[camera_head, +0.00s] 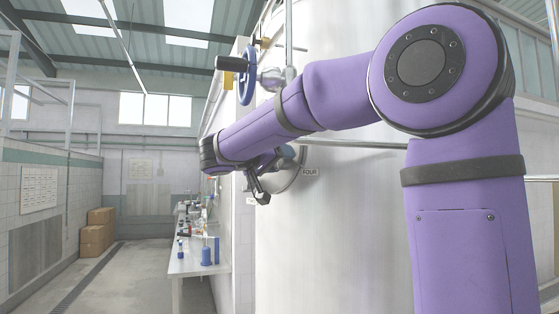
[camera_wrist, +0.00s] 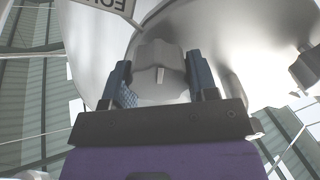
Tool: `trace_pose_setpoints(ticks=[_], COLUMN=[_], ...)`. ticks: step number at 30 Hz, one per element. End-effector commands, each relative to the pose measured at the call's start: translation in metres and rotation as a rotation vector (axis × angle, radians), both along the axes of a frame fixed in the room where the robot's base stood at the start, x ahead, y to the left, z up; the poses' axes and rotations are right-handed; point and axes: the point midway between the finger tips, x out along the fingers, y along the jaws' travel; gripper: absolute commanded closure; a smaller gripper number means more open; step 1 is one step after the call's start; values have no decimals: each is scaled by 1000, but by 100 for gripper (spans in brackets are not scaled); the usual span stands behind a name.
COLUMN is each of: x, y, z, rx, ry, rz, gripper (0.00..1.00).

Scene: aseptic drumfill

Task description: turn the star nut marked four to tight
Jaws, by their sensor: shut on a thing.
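The star nut (camera_wrist: 158,52) is a grey lobed knob in the wrist view, on a round pale metal cover (camera_wrist: 222,40). A small light mark shows on its face. The label (camera_head: 310,172) reading FOUR is beside it in the head view; part of this label also shows upside down at the top of the wrist view (camera_wrist: 108,4). My gripper (camera_wrist: 160,78) is shut on the star nut, one blue-grey finger on each side. In the head view my gripper (camera_head: 274,175) reaches the side of the large pale tank (camera_head: 330,240); the nut is mostly hidden there.
A blue handwheel (camera_head: 247,75) on a valve sticks out of the tank above my arm. Another grey knob (camera_wrist: 308,68) shows at the right of the wrist view. A white bench (camera_head: 196,264) with bottles stands left of the tank. Cardboard boxes (camera_head: 93,238) stand farther back. The aisle floor is clear.

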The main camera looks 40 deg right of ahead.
Motion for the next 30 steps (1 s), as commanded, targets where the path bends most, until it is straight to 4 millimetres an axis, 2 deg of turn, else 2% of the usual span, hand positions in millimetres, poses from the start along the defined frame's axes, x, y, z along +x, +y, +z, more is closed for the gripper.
trace_pose_setpoints(ticks=[12, 30], x=[-1, -1], y=[0, 0], z=[-2, -2], rx=[35, 43], ry=[-230, -284], rz=[-1, -1], gripper=[70, 70])
